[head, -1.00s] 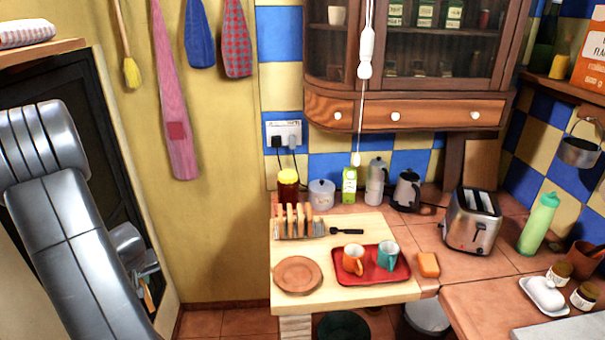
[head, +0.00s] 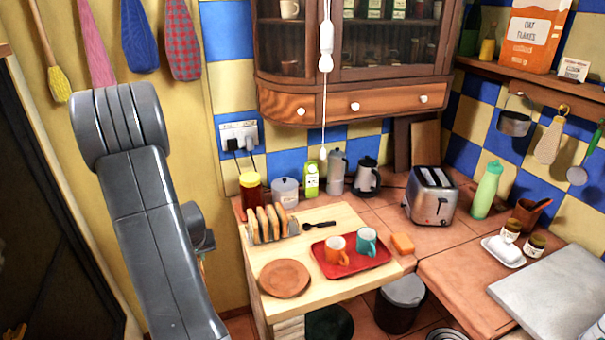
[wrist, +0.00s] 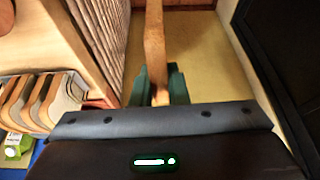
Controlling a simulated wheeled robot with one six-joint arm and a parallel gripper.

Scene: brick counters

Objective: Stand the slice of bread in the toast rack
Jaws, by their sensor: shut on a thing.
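My gripper (wrist: 161,88) is shut on a slice of bread (wrist: 154,45), seen edge-on between the dark green fingers in the wrist view. Slices (wrist: 38,100) also show at the left edge of the wrist view, apart from the held slice. Any free slot is hard to make out.
A round brown plate (head: 285,278) and a red tray (head: 372,262) with two mugs lie on the board (head: 330,214) in front of the rack. A dark spatula (head: 320,224) lies beside the rack. A jar (head: 250,190) and a canister (head: 285,192) stand behind.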

